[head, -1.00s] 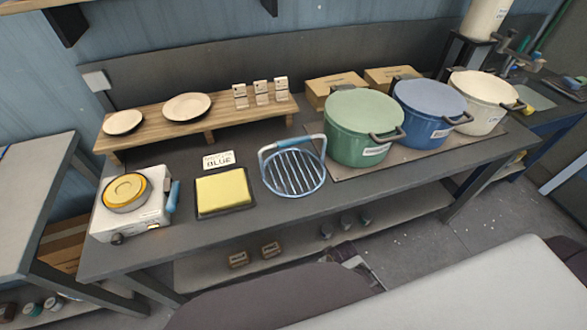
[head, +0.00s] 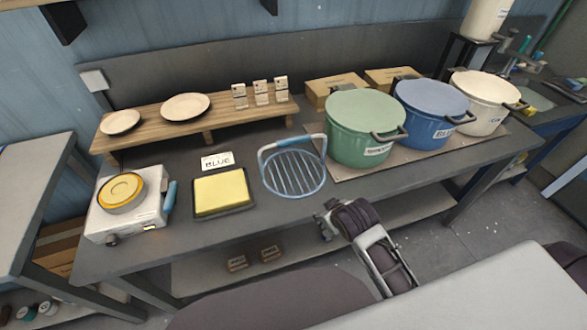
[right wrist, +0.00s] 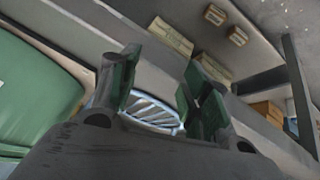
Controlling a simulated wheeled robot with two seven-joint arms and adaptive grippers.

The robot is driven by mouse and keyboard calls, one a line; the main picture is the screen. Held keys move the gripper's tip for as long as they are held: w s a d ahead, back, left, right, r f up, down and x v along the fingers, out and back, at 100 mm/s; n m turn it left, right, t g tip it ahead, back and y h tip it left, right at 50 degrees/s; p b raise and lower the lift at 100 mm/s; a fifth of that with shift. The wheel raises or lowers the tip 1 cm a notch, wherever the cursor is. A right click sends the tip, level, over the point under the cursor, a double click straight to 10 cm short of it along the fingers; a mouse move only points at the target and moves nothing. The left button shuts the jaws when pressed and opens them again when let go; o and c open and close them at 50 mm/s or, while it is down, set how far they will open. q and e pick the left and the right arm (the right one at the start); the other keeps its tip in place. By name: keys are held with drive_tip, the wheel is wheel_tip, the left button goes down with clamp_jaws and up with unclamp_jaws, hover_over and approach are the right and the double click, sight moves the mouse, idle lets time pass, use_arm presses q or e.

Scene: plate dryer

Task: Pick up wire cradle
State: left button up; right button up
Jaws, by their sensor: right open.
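The wire cradle (head: 293,172), a round metal wire basket with a raised blue-gripped handle, stands on the dark workbench (head: 200,243) between the yellow pad and the green pot. My right gripper (head: 323,220) is in front of the bench edge, to the lower right of the cradle and apart from it. In the right wrist view my right gripper (right wrist: 160,85) has its fingers spread and empty, with part of the cradle (right wrist: 152,112) showing beyond and between them. My left gripper is in no view.
A green pot (head: 362,130), a blue pot (head: 430,113) and a cream pot (head: 487,95) stand right of the cradle. A yellow pad (head: 221,192) and a white burner (head: 130,212) are to its left. A wooden riser (head: 150,138) with plates is behind.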

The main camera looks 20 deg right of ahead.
drive_tip(key=w+a+r+n+t+y, duration=0.1)
drive_tip(key=w+a+r+n+t, duration=0.2)
drive_tip(key=w+r, duration=0.4)
drive_tip(key=w+a+r+n+t+y, duration=0.15)
drive_tip(key=w+r+n+t, duration=0.3)
drive_tip(key=r, duration=0.45)
drive_tip(key=w+a+r+n+t, duration=0.2)
drive_tip(key=w+r+n+t, duration=0.15)
drive_tip(key=w+r, duration=0.4)
drive_tip(key=s+a+r+n+g+y, duration=0.2)
drive_tip(key=a+r+n+g+y, duration=0.2)
drive_tip(key=a+r+n+y, duration=0.7)
drive_tip(key=s+a+r+n+g+y, duration=0.15)
drive_tip(key=a+n+g+y, duration=0.4)
drive_tip(key=n, duration=1.05)
drive_tip(key=d+f+n+g+h, duration=0.6)
drive_tip(key=f+n, duration=0.3)
drive_tip(key=n, duration=0.2)
drive_tip(key=w+d+f+n+h, duration=0.1)
drive_tip(key=d+h, duration=0.3)
drive_tip(key=d, duration=0.4)
drive_tip(key=w+d+f+n+h, duration=0.1)
drive_tip(key=d+h, duration=0.3)
drive_tip(key=d, duration=0.5)
drive_tip(key=shift+w, duration=0.9)
